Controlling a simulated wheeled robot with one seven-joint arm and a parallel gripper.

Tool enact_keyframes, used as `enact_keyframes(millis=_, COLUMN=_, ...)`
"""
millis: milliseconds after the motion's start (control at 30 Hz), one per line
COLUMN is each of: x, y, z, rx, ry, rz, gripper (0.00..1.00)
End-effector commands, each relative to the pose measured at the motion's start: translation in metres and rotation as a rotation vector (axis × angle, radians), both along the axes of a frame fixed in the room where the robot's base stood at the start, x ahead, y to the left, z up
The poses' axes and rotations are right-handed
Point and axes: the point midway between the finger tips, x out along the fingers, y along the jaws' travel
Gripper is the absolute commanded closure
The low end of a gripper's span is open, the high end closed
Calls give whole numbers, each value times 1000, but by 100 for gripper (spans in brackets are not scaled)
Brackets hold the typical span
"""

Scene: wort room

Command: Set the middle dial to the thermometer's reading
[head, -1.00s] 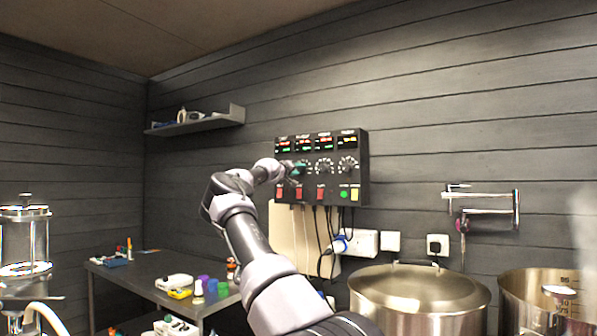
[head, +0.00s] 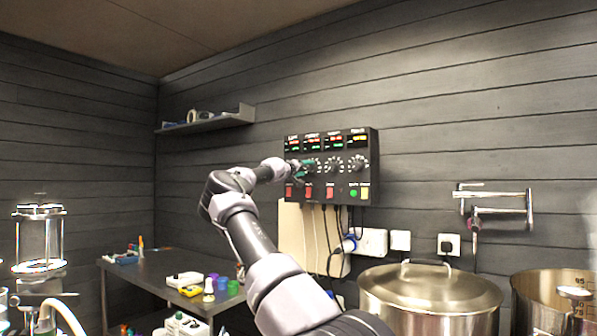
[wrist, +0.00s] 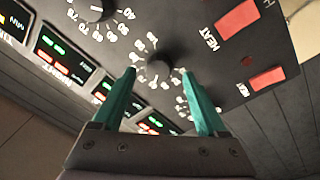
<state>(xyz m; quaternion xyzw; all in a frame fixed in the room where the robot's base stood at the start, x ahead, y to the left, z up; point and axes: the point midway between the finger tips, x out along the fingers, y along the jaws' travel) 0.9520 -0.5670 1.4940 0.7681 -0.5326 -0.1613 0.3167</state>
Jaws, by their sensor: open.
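The black control panel (head: 344,190) hangs on the wall with a row of displays, white-scaled dials and coloured switches. My gripper (wrist: 158,71) is open, its two teal fingers pointing at the panel. In the wrist view, a black dial (wrist: 158,82) lies between the fingertips with a visible gap on each side; it looks like the middle one of the HEAT dials. A neighbouring dial (wrist: 97,9) shows at the top. In the head view my gripper (head: 303,167) covers the panel's left part. I cannot make out a thermometer reading.
Below the panel are white sockets (head: 372,242) and hanging cables. A lidded steel pot (head: 430,296) and an open steel vessel with printed numbers (head: 535,290) stand at the right. A dark table (head: 150,268) with small items is at the left. A shelf (head: 215,121) hangs above.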

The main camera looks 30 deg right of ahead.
Motion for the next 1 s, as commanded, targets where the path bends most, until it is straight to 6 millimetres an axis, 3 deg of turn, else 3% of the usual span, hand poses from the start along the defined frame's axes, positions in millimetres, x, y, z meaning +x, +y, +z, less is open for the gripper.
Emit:
enact_keyframes(millis=200, x=-15, y=41, z=-4, rx=1, ry=2, rz=1, gripper=25)
enact_keyframes(millis=433, x=-29, y=71, z=-8, rx=1, ry=0, rz=1, gripper=25)
enact_keyframes(millis=1000, x=-33, y=79, z=-8, rx=1, ry=-1, rz=-1, gripper=25)
